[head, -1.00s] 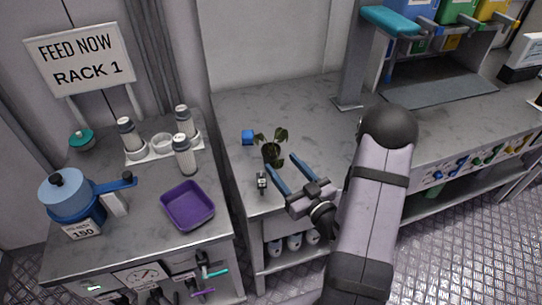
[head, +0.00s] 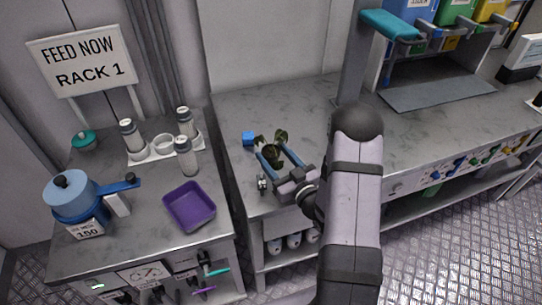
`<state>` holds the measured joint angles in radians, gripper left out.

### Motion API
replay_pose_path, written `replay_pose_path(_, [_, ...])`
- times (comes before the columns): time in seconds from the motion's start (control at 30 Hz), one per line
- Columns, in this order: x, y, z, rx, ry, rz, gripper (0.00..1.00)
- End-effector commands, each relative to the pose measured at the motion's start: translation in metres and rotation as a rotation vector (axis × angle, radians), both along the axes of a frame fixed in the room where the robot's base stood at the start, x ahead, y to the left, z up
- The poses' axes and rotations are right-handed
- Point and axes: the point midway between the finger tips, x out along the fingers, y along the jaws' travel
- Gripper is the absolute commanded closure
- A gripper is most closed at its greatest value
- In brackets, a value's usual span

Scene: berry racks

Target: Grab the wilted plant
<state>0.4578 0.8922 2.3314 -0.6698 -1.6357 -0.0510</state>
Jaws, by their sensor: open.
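The wilted plant (head: 273,152) has dark green, drooping leaves and stands near the front left of the middle counter. Its lower part is partly hidden by my gripper. My gripper (head: 274,157) is open, with its two blue fingers reaching toward the back left. The fingers lie on either side of the plant, one at its left and one at its right. I cannot tell whether either finger touches it.
On the left counter are a purple tray (head: 189,206), a blue pot (head: 77,196) and several shakers. The counter behind the plant is clear.

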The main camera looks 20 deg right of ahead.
Motion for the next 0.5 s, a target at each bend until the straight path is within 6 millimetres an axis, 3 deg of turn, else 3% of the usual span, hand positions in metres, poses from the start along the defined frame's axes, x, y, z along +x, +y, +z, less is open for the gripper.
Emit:
replay_pose_path(0.07, [-0.0003,-0.0001,-0.0003,0.0,0.0,0.0,0.46])
replay_pose_path(0.2, [-0.0004,-0.0001,-0.0003,0.0,0.001,0.0,0.8])
replay_pose_path(0.5, [-0.0005,-0.0002,0.0004,0.0,0.0,0.0,0.8])
